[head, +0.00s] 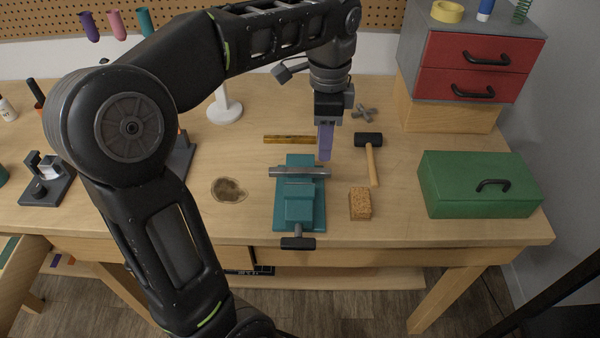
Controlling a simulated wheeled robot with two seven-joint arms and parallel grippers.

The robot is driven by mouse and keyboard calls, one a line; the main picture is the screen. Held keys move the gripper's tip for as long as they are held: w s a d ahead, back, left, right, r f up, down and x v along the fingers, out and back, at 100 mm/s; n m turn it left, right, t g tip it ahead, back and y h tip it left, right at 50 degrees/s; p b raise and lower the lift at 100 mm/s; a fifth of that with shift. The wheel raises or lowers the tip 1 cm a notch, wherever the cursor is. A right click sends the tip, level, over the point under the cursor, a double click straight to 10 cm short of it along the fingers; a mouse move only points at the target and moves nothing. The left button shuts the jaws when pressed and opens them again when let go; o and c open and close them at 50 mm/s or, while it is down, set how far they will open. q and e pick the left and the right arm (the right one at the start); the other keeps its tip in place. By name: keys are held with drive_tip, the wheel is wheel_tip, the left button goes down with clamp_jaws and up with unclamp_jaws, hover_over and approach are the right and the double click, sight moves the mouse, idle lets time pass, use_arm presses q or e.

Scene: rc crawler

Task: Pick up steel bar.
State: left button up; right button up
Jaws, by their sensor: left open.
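A grey steel bar (285,172) lies across the top of the teal vise (299,208) near the middle of the workbench. Its right end sticks out past the vise. My left gripper (325,157) points down from above, with purple fingers, close to the right part of the bar and slightly behind it in the picture. It is open, with nothing seen between its fingers. I cannot tell exactly how high the fingertips are above the bar. My right gripper is not in view.
A mallet (369,139) and a sponge-like block (360,204) lie right of the vise. A green toolbox (479,187) and red drawers (468,70) stand at the right.

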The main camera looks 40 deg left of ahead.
sight(322, 170)
use_arm(q)
wheel_tip(322, 170, down, 2)
drive_tip(key=shift+f+b, duration=0.2)
drive_tip(key=shift+b, duration=0.15)
drive_tip(key=shift+f, duration=0.1)
drive_tip(key=shift+w+a+f+p, duration=0.1)
drive_tip(key=shift+f+p, duration=0.25)
drive_tip(key=shift+f, duration=2.3)
clamp_jaws()
